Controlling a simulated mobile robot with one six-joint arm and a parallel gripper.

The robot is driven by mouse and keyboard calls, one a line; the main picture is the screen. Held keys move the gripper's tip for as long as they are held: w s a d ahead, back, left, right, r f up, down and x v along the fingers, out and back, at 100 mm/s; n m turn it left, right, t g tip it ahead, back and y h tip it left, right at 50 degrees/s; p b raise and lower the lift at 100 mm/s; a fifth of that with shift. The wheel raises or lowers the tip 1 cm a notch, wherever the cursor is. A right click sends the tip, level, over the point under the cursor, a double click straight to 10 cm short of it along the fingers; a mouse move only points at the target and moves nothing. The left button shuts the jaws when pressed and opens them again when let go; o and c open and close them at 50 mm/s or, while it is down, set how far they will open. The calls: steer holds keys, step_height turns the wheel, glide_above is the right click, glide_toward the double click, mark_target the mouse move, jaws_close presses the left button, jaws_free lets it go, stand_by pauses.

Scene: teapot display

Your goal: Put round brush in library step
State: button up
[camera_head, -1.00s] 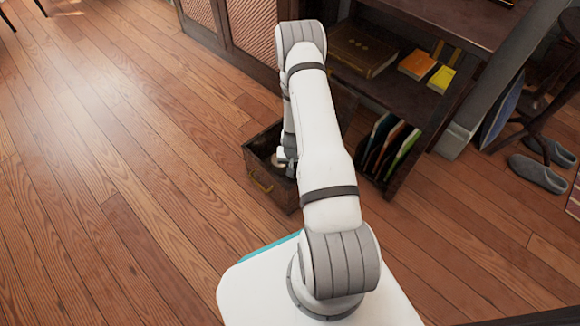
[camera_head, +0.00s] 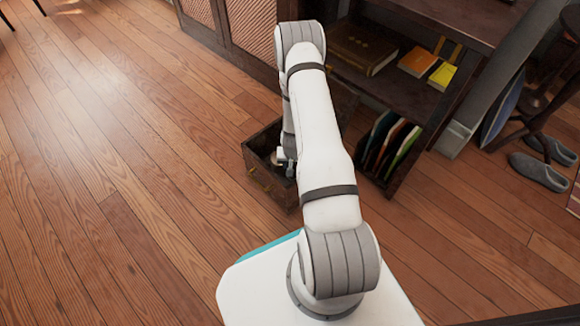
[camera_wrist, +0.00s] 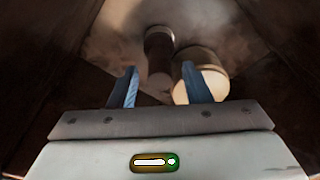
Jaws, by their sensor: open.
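An open dark wooden box with metal fittings (camera_head: 258,178), which looks like the library step, stands on the floor. My gripper (camera_head: 287,168) is down inside it, partly hidden by my arm. In the wrist view my gripper (camera_wrist: 160,68) is open, its blue fingers apart. A dark brown round piece (camera_wrist: 158,48) lies beyond and between the fingertips. A cream round piece (camera_wrist: 203,62) is beside it, partly behind the right finger. They may be parts of the round brush; I cannot tell whether they are joined or touch the fingers.
A dark shelf unit stands right behind the box, with a large brown book (camera_head: 362,46), an orange book (camera_head: 417,62) and a yellow book (camera_head: 442,75). Several upright folders (camera_head: 388,145) stand low beside the box. Grey slippers (camera_head: 540,170) lie at right. The left floor is clear.

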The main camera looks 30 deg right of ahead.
steer(key=s+a+r+n+p, duration=0.1)
steer(key=a+r+p, duration=0.15)
steer(key=r, duration=1.05)
steer(key=s+a+r+n+y+p, duration=0.15)
steer(key=a+r, duration=0.25)
steer(key=r, duration=0.9)
steer(key=s+a+r+n+p, duration=0.1)
steer(key=a+r+p, duration=0.2)
steer(key=r, duration=1.1)
steer(key=s+a+r+n, duration=0.1)
steer(key=s+a+r, duration=0.2)
steer(key=s+r, duration=0.4)
steer(key=s+a+r+n, duration=0.1)
steer(key=s+a+r, duration=0.1)
steer(key=s+r, duration=0.6)
steer(key=shift+s+a+h, duration=0.35)
steer(key=shift+s+a, duration=0.05)
steer(key=shift+s, duration=0.7)
step_height(320, 180, up, 34)
steer(key=t+p, duration=0.1)
steer(key=p, duration=3)
steer(key=shift+d, duration=0.15)
